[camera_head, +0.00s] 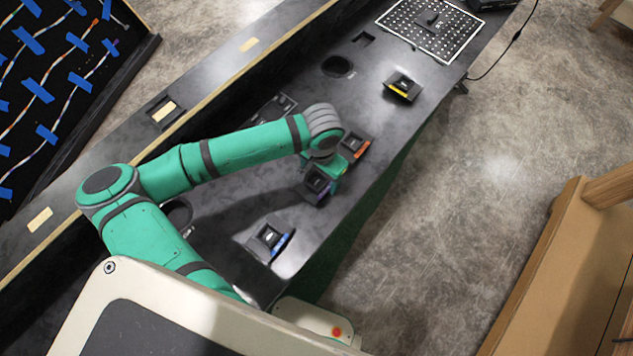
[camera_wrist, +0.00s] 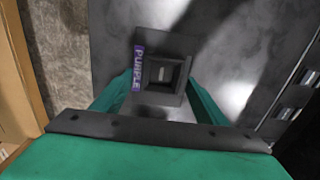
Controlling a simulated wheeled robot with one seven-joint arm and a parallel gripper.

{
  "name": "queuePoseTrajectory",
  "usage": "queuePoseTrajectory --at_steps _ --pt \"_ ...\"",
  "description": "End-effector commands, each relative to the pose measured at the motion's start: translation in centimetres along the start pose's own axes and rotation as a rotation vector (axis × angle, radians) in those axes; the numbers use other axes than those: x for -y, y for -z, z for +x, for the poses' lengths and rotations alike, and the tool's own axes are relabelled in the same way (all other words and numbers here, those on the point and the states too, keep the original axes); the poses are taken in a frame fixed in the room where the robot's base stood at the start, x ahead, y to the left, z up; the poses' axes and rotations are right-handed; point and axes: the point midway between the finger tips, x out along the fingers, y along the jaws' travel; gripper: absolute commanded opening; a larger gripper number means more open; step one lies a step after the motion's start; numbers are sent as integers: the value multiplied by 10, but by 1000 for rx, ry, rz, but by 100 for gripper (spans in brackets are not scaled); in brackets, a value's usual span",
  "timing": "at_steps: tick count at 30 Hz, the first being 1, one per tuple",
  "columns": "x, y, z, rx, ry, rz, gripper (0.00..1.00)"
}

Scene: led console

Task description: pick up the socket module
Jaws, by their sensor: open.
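A dark square module with a purple label reading "PURPLE" (camera_wrist: 165,72) lies between my gripper's fingers in the wrist view. It has a square opening in its middle. In the head view this purple-edged module (camera_head: 316,184) sits on the black console top, just below my gripper (camera_head: 333,172). My gripper (camera_wrist: 160,98) is open, with one green finger on each side of the module's near part. I cannot tell whether the fingers touch it. No module in view is marked as the socket module.
Similar modules stand on the console: orange (camera_head: 355,146) close beside my gripper, blue (camera_head: 270,240) and yellow (camera_head: 402,86). The console has round holes (camera_head: 337,67) and a perforated plate (camera_head: 400,14) at the far end. A wooden bench (camera_head: 560,270) stands right.

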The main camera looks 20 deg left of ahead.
Motion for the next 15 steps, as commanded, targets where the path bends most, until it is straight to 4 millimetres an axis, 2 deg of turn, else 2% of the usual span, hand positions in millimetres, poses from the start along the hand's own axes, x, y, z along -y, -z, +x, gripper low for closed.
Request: queuePoseTrajectory --at_steps 6,8,10,15 --pt "0 0 1 0 0 0 66" --pt "0 0 1 0 -1 0 54" --pt "0 0 1 0 -1 0 38" --pt "0 0 1 0 0 0 36"
